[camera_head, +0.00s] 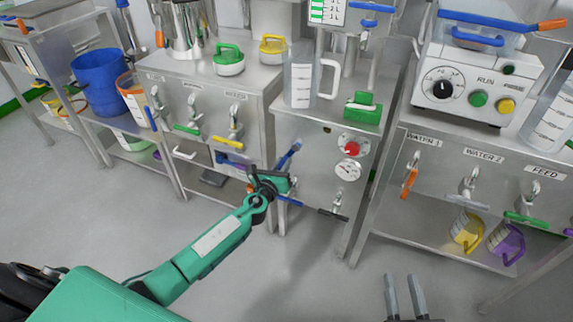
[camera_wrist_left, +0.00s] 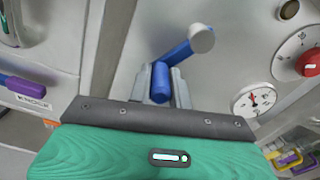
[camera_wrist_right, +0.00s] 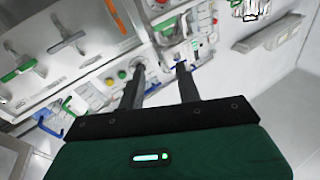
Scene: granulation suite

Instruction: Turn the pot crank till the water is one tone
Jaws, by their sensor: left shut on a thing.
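The blue crank (camera_head: 289,154) sits on the front of the middle steel cabinet (camera_head: 310,165). In the left wrist view the crank arm (camera_wrist_left: 174,54) runs from a grey round end (camera_wrist_left: 201,38) down to a blue grip (camera_wrist_left: 160,83). My left gripper (camera_head: 274,183) is shut on this blue grip; its fingers (camera_wrist_left: 161,84) stand on either side of it. The water itself cannot be made out. My right gripper (camera_head: 404,292) is open and empty, low in front of the benches; its spread fingers also show in the right wrist view (camera_wrist_right: 160,85).
A red knob (camera_head: 351,149) and a dial gauge (camera_head: 348,170) are right of the crank. A blue-handled tap (camera_head: 290,201) is just below. A clear jug (camera_head: 300,75) and green block (camera_head: 363,104) stand on top. The floor in front is clear.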

